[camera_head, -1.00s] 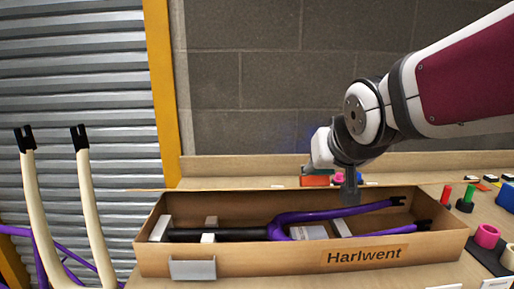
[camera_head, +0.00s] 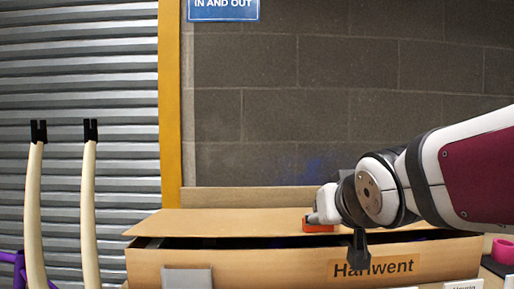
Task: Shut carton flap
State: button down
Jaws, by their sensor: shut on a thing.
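The carton (camera_head: 230,268) is a long brown box marked "Harlwent". Its flap (camera_head: 220,222) lies over the top, almost level. A dark gap shows between the flap's front edge and the front wall, so the flap is a little raised. My gripper (camera_head: 358,256) comes in from the right, with dark fingers pointing down at the flap's front edge, right of the middle. It appears shut on that edge; the exact contact is hard to see. The purple frame inside is almost wholly hidden.
A small orange piece (camera_head: 318,226) shows below my wrist, over the flap. Two cream fork legs with black tips (camera_head: 90,200) stand at the left, by a metal shutter. A pink roll (camera_head: 502,250) lies at the right. A block wall stands behind.

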jog(key=shift+s+f+b, duration=0.25)
jog(key=shift+f+b, duration=0.5)
jog(key=shift+f, duration=0.2)
